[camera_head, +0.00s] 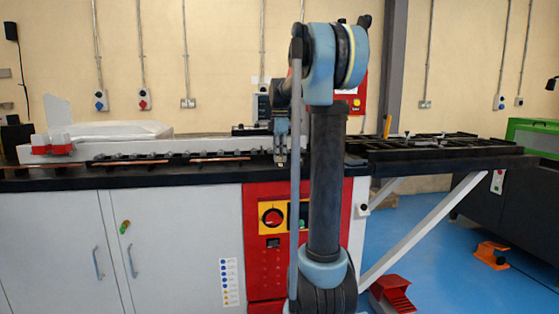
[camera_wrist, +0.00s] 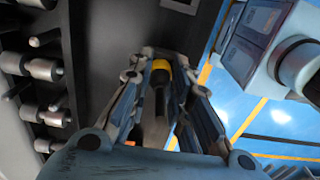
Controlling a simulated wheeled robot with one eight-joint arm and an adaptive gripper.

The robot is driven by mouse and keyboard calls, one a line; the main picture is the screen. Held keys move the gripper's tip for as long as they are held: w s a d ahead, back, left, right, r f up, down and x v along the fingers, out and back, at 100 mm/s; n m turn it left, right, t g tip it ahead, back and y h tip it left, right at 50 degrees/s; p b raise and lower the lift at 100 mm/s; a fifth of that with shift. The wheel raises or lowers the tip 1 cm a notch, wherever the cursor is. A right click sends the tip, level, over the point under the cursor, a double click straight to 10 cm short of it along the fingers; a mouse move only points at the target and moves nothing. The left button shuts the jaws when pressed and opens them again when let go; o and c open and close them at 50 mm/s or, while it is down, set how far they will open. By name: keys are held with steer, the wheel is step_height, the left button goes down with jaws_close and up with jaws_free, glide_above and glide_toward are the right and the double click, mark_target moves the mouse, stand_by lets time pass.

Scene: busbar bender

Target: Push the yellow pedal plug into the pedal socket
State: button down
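My gripper (camera_wrist: 163,62) points down, with its fingertips close together, in the wrist view. The yellow pedal plug (camera_wrist: 160,66) shows as a small yellow piece between the fingertips, with a dark part behind it toward the palm. The fingers hide most of it. In the head view, my gripper (camera_head: 280,160) hangs low over the front part of the black worktop (camera_head: 200,178), above the red control panel (camera_head: 270,262). The plug cannot be made out there. I cannot pick out the pedal socket in either view.
Rollers (camera_wrist: 46,70) line the left of the wrist view. Copper bars (camera_head: 215,158) lie along the worktop. A red foot pedal (camera_head: 392,292) and an orange one (camera_head: 492,254) are on the blue floor. A white brace (camera_head: 425,228) slants under the right-hand table.

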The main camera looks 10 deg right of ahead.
steer(key=shift+r, duration=1.3)
stand_by(0.4)
steer(key=shift+r, duration=2.45)
